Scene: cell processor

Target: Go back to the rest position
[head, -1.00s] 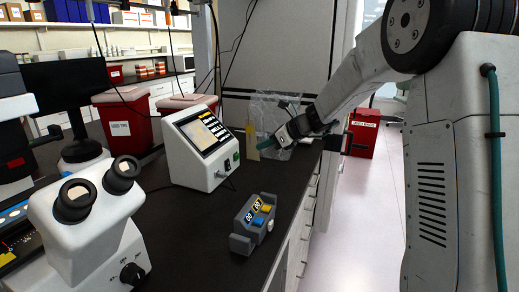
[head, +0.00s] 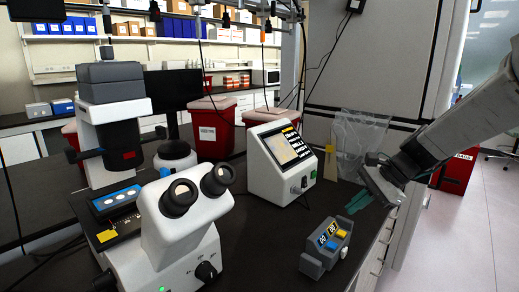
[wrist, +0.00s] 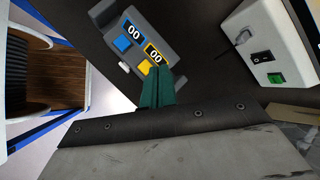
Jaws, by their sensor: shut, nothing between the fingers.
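My gripper (head: 358,202) hangs over the right part of the black bench in the head view, with its green fingers pointing down and left. In the wrist view its green fingers (wrist: 160,88) lie side by side, closed, with nothing between them. Beyond the fingertips is a small grey counter box (wrist: 140,45) with two displays, a blue button and a yellow button. In the head view the same grey box (head: 327,248) sits on the bench, left of and below the gripper. The gripper appears apart from it.
A white cell processor with a screen (head: 283,163) stands left of my gripper. A white microscope (head: 180,225) is at the front left. A clear bag (head: 358,140) stands behind the gripper. Red bins (head: 212,130) are farther back.

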